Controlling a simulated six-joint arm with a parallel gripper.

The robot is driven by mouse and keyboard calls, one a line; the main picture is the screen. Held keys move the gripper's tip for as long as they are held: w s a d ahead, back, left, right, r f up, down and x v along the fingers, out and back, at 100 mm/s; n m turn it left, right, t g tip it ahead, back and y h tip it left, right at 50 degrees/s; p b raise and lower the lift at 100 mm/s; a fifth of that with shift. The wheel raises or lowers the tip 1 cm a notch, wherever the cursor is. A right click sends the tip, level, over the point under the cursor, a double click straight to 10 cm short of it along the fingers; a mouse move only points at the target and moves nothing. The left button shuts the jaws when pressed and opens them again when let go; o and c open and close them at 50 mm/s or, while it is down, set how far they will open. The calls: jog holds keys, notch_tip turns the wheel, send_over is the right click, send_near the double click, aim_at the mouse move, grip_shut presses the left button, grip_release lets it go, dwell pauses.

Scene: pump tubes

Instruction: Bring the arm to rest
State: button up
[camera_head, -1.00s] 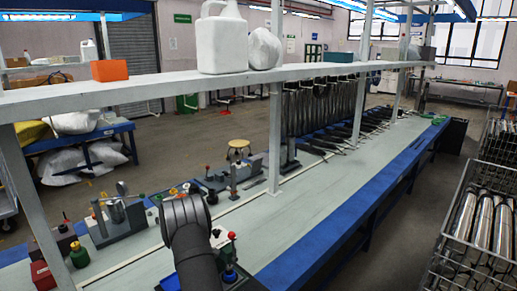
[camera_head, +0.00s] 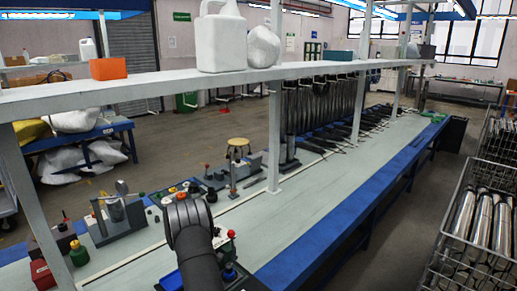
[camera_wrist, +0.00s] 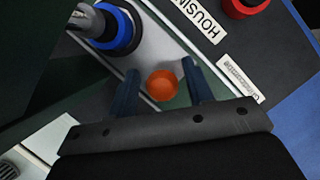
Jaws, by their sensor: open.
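My gripper (camera_wrist: 161,72) shows in the wrist view, with its two dark fingers apart. A round orange piece (camera_wrist: 162,85) appears between the fingers in the picture. I cannot tell how far below them it lies, and no contact shows. In the head view my dark arm rises over the near part of the workbench (camera_head: 310,215), and my gripper cannot be made out there.
A blue ringed fitting (camera_wrist: 122,28) and a red ring (camera_wrist: 243,5) lie near my gripper, beside labels. A shelf (camera_head: 150,87) runs above the bench. A vise-like fixture (camera_head: 115,218) stands left of my arm. The bench to the right is clear.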

jog(key=v, duration=1.7)
jog(key=x, duration=1.7)
jog(key=shift+d+f, duration=0.1)
jog(key=shift+f, duration=0.25)
jog(key=s+a, duration=0.3)
jog(key=shift+s+a, duration=0.2)
jog(key=w+v, duration=0.1)
jog(key=v, duration=1.6)
jog(key=d+r+y, duration=0.2)
jog(key=d+y, duration=0.3)
jog(key=d, duration=0.2)
jog(key=shift+g, duration=0.4)
jog(key=f, duration=0.4)
jog(key=shift+w+f, duration=0.25)
jog(key=shift+f, duration=0.15)
jog(key=shift+a, duration=0.1)
